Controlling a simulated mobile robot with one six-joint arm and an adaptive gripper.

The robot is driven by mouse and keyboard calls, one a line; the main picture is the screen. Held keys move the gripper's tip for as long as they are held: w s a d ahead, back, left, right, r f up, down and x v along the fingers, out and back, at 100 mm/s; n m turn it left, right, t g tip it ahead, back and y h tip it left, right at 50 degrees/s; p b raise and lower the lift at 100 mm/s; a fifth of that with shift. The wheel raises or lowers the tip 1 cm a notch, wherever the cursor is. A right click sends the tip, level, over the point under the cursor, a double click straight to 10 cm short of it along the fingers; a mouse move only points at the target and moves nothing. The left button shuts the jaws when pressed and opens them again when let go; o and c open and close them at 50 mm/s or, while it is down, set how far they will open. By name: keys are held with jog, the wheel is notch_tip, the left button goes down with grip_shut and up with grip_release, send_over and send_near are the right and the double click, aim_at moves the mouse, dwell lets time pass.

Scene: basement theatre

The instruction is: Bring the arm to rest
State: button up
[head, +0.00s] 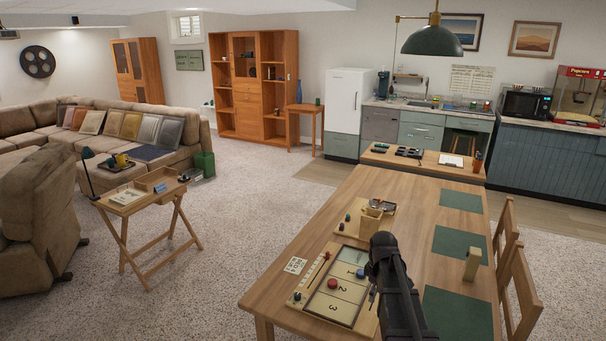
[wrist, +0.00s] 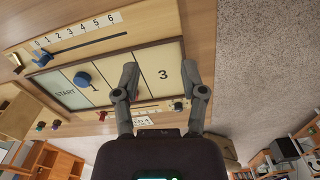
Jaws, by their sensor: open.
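My arm's dark end reaches over the wooden table (head: 285,297) in the head view, at the right side of a game board (head: 335,308). In the wrist view my gripper (wrist: 160,75) has its two grey fingers spread apart with nothing between them. The board's panel (wrist: 148,58) lies beyond the fingers, and a finger covers part of it. A blue puck (head: 360,273) lies on the panel near the 1; it also shows in the wrist view (wrist: 82,79). A red puck (head: 332,284) lies on the section marked 2.
A wooden holder (head: 371,222) stands behind the board. Green mats (head: 458,312) and a small wooden block (head: 472,264) are on the table's right side. Chairs (head: 521,297) stand along the right edge. A folding tray table (head: 128,208) is to the left, with open carpet between.

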jog(key=s+a+m, duration=0.4)
jog(key=s+m, duration=0.1)
jog(key=s, duration=0.3)
jog(key=s+a+m, duration=0.4)
jog(key=s+a, duration=0.1)
jog(key=s, duration=0.2)
jog(key=shift+s+a+m, duration=0.3)
jog(key=shift+s+m, duration=0.1)
jog(key=shift+d, duration=0.1)
dwell(0.7)
